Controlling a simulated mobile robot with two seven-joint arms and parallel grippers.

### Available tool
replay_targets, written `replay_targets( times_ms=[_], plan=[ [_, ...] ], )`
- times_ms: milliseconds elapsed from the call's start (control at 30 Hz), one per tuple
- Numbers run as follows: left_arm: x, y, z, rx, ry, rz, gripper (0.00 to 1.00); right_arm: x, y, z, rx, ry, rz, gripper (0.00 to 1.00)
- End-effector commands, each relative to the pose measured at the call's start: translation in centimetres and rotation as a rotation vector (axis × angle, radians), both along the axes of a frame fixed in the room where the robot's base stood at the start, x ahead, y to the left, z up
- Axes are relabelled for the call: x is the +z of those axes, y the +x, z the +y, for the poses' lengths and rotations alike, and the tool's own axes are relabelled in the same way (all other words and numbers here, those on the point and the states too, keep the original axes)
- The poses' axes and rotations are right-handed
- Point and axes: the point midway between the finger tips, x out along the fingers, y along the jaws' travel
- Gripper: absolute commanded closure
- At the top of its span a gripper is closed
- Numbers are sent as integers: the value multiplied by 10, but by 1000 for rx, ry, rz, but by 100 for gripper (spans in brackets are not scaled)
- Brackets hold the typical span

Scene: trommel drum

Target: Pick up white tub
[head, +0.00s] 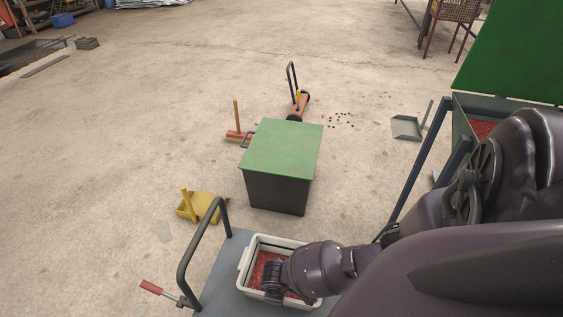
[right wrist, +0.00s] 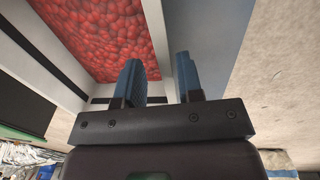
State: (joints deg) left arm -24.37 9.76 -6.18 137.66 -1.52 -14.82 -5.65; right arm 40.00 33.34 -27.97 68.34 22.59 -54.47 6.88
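The white tub (head: 244,261), filled with small red things, stands on the blue-grey deck of a cart (head: 221,285) at the bottom of the head view. My right gripper (head: 272,288) is at the tub and covers part of it; its fingertips are hard to make out there. In the right wrist view, the two blue fingers of the right gripper (right wrist: 157,80) are apart, with the tub's pale wall (right wrist: 157,28) running between them. The red contents lie on one side and the deck on the other. My left gripper is not in view.
A dark bin with a green lid (head: 282,148) stands behind the cart. The cart's dark handle (head: 187,258) rises left of the tub. A yellow thing (head: 204,207), a red-headed tool (head: 237,135) and a grey dustpan (head: 406,127) lie on the floor. The floor at left is mostly clear.

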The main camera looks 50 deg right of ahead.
Motion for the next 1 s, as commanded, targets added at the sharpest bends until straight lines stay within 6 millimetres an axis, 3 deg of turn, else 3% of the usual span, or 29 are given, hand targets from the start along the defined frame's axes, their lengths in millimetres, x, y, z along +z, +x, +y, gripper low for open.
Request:
replay_targets(
  times_ms=[33,200,600,833,1000],
  plan=[
    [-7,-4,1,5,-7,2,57,-15,-7,-1,1,-1,15,66],
    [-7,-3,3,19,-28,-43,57,-34,-6,-2,0,-1,14,66],
    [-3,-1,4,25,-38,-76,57,-38,1,-3,0,0,1,66],
    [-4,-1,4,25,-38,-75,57,-38,0,-3,0,0,2,100],
    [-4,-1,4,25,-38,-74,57,-38,0,-3,0,0,3,100]
  ],
)
